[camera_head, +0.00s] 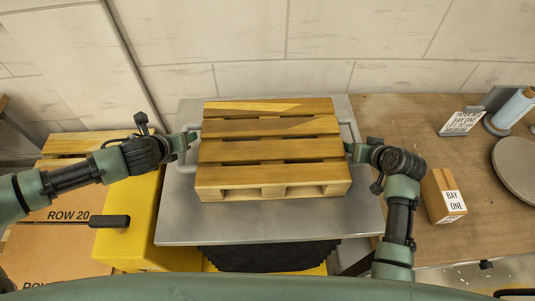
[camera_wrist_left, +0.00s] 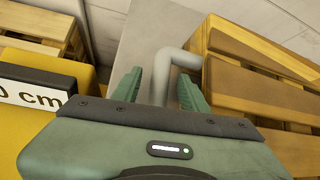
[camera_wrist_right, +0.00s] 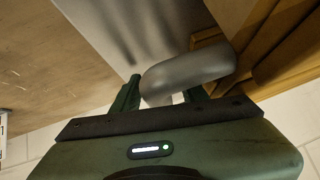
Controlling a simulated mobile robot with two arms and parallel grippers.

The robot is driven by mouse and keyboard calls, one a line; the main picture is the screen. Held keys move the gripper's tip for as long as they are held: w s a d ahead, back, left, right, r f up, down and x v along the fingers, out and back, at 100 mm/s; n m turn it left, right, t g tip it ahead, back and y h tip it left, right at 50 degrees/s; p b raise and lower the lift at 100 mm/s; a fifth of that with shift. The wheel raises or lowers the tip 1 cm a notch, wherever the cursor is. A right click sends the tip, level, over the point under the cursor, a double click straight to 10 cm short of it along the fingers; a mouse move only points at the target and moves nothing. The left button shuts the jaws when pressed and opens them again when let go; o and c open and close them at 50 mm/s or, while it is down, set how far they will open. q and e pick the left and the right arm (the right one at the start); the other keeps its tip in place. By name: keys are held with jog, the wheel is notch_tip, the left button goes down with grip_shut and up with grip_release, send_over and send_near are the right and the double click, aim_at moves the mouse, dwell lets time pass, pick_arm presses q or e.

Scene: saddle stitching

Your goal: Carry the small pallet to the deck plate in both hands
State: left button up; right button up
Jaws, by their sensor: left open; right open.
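The small wooden pallet (camera_head: 270,177) lies level over a grey metal plate (camera_head: 250,226) in the head view. A grey tube handle stands out at each side of it. My left gripper (camera_head: 190,140) is at the left handle (camera_head: 180,158). In the left wrist view the open fingers stand either side of the handle tube (camera_wrist_left: 162,85). My right gripper (camera_head: 351,148) is at the right handle (camera_head: 352,129). In the right wrist view the handle (camera_wrist_right: 190,72) lies across the open fingers and partly hides one. I cannot tell whether the fingers touch the handles.
A yellow body (camera_head: 128,235) and cardboard boxes (camera_head: 65,215) marked ROW 20 stand at the left. A wooden table at the right holds a small BAY ONE box (camera_head: 442,195), a sign (camera_head: 461,122), a blue roll (camera_head: 513,108) and a round grey disc (camera_head: 520,165). A wall is behind.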

jog(key=shift+s+r, duration=0.1)
jog(key=shift+r, duration=0.05)
pick_arm(q)
jog(key=d+v, duration=0.1)
jog(key=v, duration=1)
jog(key=shift+a, duration=0.5)
pick_arm(e)
jog(key=v, duration=1.1)
jog(key=shift+s+r, duration=0.2)
jog(key=shift+s, duration=0.15)
